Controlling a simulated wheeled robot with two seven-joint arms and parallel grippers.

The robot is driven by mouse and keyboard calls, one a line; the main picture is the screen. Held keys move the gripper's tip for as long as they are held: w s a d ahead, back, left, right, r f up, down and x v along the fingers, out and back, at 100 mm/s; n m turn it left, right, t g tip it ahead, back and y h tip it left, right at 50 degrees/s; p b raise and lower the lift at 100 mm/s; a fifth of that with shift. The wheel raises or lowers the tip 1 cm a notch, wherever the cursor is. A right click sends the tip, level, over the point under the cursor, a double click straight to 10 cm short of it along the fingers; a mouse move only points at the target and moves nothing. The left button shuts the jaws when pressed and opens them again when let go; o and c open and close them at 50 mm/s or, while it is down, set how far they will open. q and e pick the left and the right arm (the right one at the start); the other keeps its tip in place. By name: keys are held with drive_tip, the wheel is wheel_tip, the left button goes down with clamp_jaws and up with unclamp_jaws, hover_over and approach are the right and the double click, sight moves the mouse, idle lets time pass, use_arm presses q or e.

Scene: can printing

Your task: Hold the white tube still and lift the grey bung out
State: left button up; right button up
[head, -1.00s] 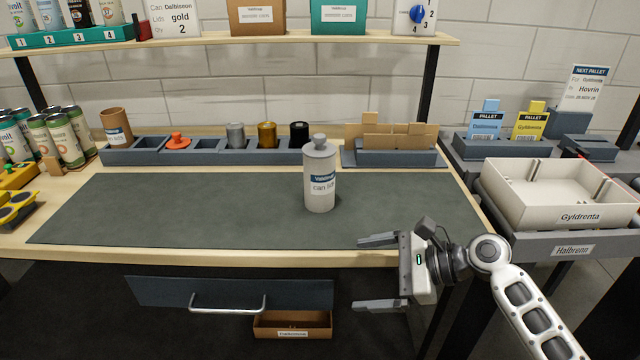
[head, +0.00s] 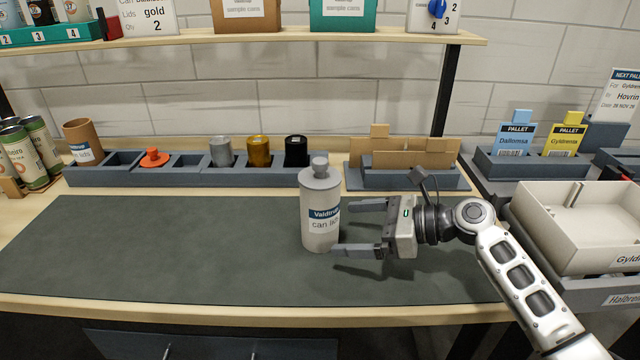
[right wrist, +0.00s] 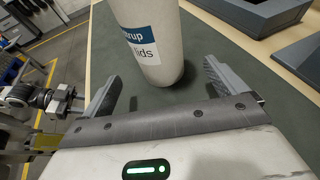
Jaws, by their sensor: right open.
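The white tube (head: 320,226) stands upright on the dark green mat, with a blue-and-white label marked "can lids". The grey bung (head: 320,168) sits in its top, its knob upward. My right gripper (head: 362,228) is open, just right of the tube, its fingers pointing left toward it. In the right wrist view the tube (right wrist: 150,45) stands ahead, between and beyond the two open fingertips (right wrist: 163,82), and its top is out of frame. The gripper holds nothing. My left gripper is not identifiable in the head view.
A grey rack (head: 190,170) behind the mat holds a brown tube, an orange piece and grey, gold and black cylinders. A grey holder with cardboard pieces (head: 410,160) stands behind the gripper. A cream crate (head: 575,225) is at right. The mat (head: 150,240) is clear at left.

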sight(332, 227)
drive_tip(key=x, duration=0.4)
drive_tip(key=shift+w+a, duration=0.1)
drive_tip(key=shift+a, duration=0.2)
drive_tip(key=shift+w+a+f, duration=0.2)
drive_tip(key=shift+a, duration=0.25)
use_arm(q)
drive_tip(key=shift+w+d+r, duration=0.1)
drive_tip(key=shift+w, duration=0.15)
use_arm(e)
drive_tip(key=c, duration=1)
use_arm(q)
drive_tip(key=shift+w+r, duration=0.1)
drive_tip(key=shift+r, duration=0.1)
use_arm(e)
drive_tip(key=shift+c, duration=0.4)
